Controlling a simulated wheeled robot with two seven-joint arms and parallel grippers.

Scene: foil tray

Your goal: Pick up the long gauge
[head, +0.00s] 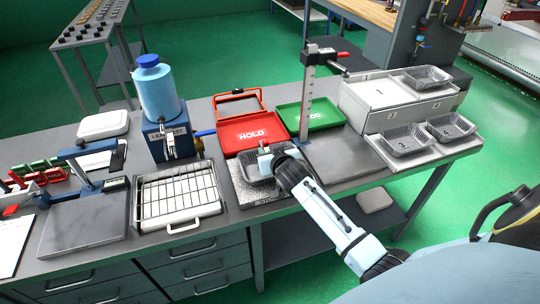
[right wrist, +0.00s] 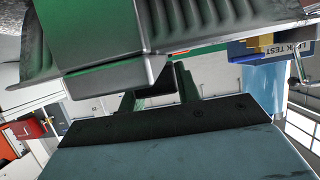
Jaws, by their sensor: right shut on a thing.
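A tall upright gauge (head: 307,100) with a pale scale stands behind the work area, between the green tray and the grey plate. It carries a black slider and a red handle near the top. My right gripper (head: 265,157) is apart from it, to its lower left. The gripper is shut on a grey foil tray (head: 250,170), at the tray's rim, over a speckled plate (head: 243,194). The tray's ribbed wall (right wrist: 190,25) fills the top of the right wrist view. My right arm hides part of the tray and plate. My left gripper is not in view.
A red HOLD tray (head: 252,136) and a green tray (head: 325,116) lie behind my gripper. A wire rack (head: 180,196) and a blue leak tester (head: 168,138) are to the left. More foil trays (head: 405,142) sit at right. The grey plate (head: 345,160) is bare.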

